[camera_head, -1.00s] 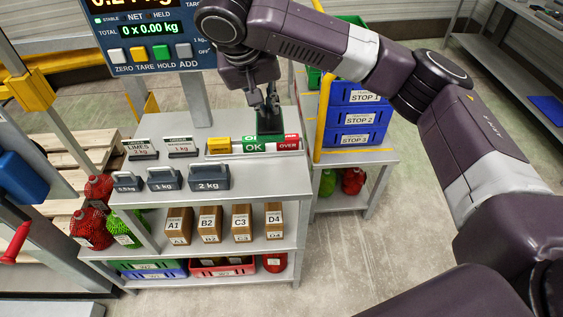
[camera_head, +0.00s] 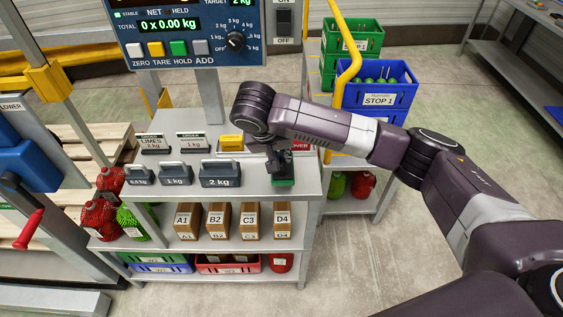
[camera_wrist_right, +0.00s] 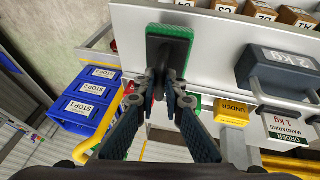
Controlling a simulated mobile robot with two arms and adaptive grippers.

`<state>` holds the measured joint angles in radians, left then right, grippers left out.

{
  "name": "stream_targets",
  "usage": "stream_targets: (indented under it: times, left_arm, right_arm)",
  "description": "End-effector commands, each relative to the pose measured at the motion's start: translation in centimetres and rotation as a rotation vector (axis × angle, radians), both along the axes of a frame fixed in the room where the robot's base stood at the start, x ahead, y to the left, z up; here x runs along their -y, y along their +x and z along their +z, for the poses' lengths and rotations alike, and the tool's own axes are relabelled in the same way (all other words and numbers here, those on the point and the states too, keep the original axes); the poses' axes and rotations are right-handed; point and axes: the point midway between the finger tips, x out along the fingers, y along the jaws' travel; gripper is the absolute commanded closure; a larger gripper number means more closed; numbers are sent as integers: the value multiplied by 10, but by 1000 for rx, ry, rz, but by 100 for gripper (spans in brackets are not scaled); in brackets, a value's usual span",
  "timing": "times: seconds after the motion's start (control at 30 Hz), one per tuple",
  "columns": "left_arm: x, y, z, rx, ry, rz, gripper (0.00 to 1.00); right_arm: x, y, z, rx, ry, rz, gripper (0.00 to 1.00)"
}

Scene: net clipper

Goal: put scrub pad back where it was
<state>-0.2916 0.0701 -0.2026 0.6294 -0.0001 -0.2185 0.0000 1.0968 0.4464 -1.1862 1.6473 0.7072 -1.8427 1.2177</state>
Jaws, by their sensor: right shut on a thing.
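The scrub pad (camera_head: 284,183), dark on top with a green edge, is in my right gripper (camera_head: 278,163). It is at the right end of the grey bench top (camera_head: 316,172), to the right of the 2 kg weight (camera_head: 221,180). In the right wrist view the pad (camera_wrist_right: 168,38) shows as a dark handle plate over a green layer, with both fingers of my right gripper (camera_wrist_right: 163,88) shut on its middle. I cannot tell whether the pad touches the bench top. My left gripper is not in view.
The UNDER/OK/OVER blocks stand behind the pad, with the yellow UNDER block (camera_head: 231,142) at the back. Smaller weights (camera_head: 176,174) line the front edge. Boxes (camera_head: 219,220) fill the shelf below. A yellow post (camera_head: 343,60) and blue crate (camera_head: 398,83) stand at the right.

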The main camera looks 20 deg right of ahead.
Motion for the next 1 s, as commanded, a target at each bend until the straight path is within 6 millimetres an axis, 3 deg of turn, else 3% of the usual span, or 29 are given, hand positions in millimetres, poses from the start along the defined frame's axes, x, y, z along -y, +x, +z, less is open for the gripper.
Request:
stream_targets:
  times: [0.2, 0.57, 0.6, 0.73, 1.0]
  left_arm:
    - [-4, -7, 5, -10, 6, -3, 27]
    - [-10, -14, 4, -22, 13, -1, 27]
    - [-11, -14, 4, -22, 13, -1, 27]
    - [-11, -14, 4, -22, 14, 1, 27]
    - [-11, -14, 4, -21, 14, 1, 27]
  right_arm:
    - [1, 0, -28, -1, -1, -2, 100]
    - [1, -1, -32, -2, 0, -2, 100]
    - [0, 0, -33, -2, 0, -2, 89]
    - [0, 0, -32, -1, 0, -1, 74]
    - [0, 0, -32, -1, 0, -1, 73]
